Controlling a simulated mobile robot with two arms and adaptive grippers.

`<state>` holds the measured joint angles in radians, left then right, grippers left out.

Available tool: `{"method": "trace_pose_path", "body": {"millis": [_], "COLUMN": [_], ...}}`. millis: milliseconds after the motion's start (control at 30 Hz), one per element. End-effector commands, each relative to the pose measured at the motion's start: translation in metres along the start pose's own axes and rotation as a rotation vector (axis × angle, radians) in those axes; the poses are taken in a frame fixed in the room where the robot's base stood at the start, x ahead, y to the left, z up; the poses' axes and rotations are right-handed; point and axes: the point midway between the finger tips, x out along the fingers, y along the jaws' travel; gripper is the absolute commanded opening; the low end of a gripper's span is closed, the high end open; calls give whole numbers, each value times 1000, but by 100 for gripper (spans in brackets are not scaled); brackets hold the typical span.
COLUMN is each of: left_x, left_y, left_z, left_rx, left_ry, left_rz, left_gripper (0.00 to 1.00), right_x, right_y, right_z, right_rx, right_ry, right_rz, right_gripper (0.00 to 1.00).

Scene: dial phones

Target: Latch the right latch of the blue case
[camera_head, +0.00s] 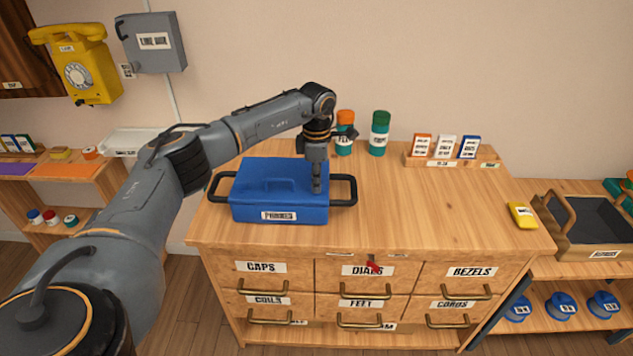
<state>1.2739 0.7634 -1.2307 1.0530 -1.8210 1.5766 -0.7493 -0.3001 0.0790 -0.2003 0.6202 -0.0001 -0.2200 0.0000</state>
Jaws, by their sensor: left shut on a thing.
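The blue case (262,205) sits closed on the left part of the wooden cabinet top, with a label on its front and a black handle at each end. My left gripper (317,187) points straight down at the right end of the case. Its fingers are shut at the right edge of the lid, where the right latch is. The fingers hide the latch, so I cannot tell its position. The right black handle (355,190) is just to the right of the fingers. My right gripper is not in view.
An orange-capped bottle (344,143) and a green bottle (379,134) stand behind the case. A rack (430,161) holds small boxes at the back right. A yellow object (522,215) lies at the right edge. The middle of the top (430,210) is clear.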

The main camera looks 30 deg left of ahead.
Motion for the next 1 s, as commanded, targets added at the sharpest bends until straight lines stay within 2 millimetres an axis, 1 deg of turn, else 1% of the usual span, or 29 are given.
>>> {"method": "trace_pose_path", "body": {"millis": [200, 567, 600, 667, 700, 1000], "left_x": [0, 0, 0, 0, 0, 0], "left_y": [0, 0, 0, 0, 0, 0], "left_z": [0, 0, 0, 0, 0, 0], "left_rx": [32, 37, 36, 36, 36, 35], "left_ry": [1, 2, 2, 2, 2, 1], "left_rz": [0, -1, -1, -1, -1, 0], "left_gripper": [0, 0, 13, 25, 33, 34], "right_x": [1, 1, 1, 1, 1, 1], "right_y": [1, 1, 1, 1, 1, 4], "right_z": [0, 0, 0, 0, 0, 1], "right_rx": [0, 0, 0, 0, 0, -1], "right_ry": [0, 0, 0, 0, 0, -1], "right_rz": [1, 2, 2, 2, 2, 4], "right_gripper": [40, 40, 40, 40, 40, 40]}}
